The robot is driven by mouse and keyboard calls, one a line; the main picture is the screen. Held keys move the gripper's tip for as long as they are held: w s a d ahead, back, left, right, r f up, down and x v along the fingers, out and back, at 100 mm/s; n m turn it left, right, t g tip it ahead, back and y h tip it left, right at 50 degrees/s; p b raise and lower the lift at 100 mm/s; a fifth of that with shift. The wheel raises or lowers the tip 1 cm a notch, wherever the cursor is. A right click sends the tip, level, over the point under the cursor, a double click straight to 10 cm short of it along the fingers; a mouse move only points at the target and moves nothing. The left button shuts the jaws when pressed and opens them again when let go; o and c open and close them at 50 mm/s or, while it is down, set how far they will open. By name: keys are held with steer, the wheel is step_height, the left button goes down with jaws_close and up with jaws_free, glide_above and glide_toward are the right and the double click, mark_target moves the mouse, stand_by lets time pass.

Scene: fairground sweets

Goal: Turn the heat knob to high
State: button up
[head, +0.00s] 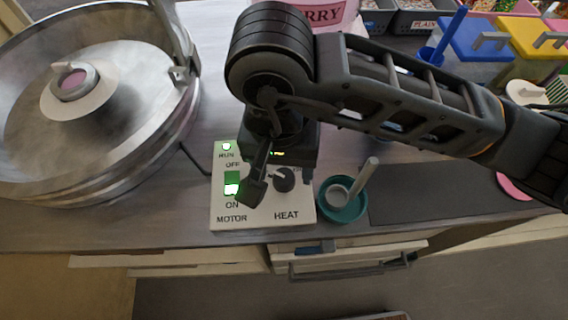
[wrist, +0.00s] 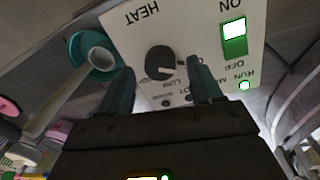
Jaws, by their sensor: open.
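The white control box (head: 222,212) sits on the counter, also seen upside down in the wrist view (wrist: 205,22). Its black heat knob (head: 285,180) has a white pointer mark facing upper left in the head view. In the wrist view the knob (wrist: 158,58) has its mark facing lower right, towards small labels; one seems to read LOW, the rest are unclear. My gripper (wrist: 163,80) is open and empty, its two fingers apart on either side of the knob's line. I cannot tell whether they touch it. In the head view one finger shows left of the knob; the other is hidden.
A lit green motor switch (head: 232,184) and green run light (head: 226,146) are left of the knob. A teal bowl (head: 342,208) with a pale-handled tool stands close right of the box. The large metal pan (head: 120,110) fills the left.

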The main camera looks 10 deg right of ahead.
steer(key=shift+f, duration=0.5)
steer(key=shift+c, duration=0.2)
steer(key=c, duration=1)
